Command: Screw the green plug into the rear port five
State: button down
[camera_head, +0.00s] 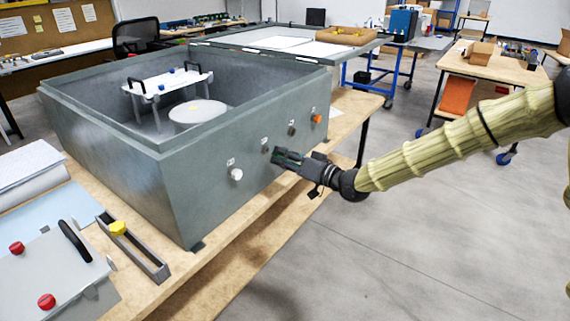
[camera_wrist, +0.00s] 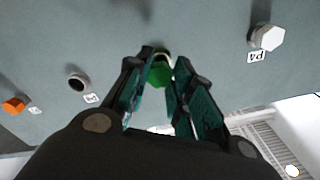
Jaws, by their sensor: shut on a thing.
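The green plug (camera_wrist: 159,74) is between my fingertips in the wrist view, up against the box wall. A pale ring shows just behind it; how deep it sits in a port cannot be seen. My gripper (camera_wrist: 160,82) is shut on it, and in the head view my gripper (camera_head: 276,156) reaches the wall of the grey box (camera_head: 130,150). The plug stands between the white plug (camera_wrist: 270,38) labelled P4 and an open dark port (camera_wrist: 78,82). The label of the port at my fingers is not readable.
An orange plug (camera_head: 316,118) sits farther along the same wall. A holder (camera_head: 148,258) with a yellow plug (camera_head: 118,228) lies on the bench beside a panel with red knobs (camera_head: 46,301).

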jog(key=n+b, duration=0.2)
jog(key=n, duration=0.1)
jog(key=n+b, duration=0.3)
jog(key=shift+w+a+f+n, duration=0.15)
jog(key=shift+a+n, duration=0.05)
jog(key=shift+n, duration=0.2)
jog(key=n+b, duration=0.3)
jog(key=n, duration=0.1)
jog(key=shift+w+a+b, duration=0.1)
jog(key=shift+a+b, duration=0.05)
jog(key=shift+b, duration=0.15)
jog(key=shift+n+b, duration=0.45)
jog(key=shift+n, duration=0.25)
jog(key=shift+x, duration=0.8)
dwell(1.7)
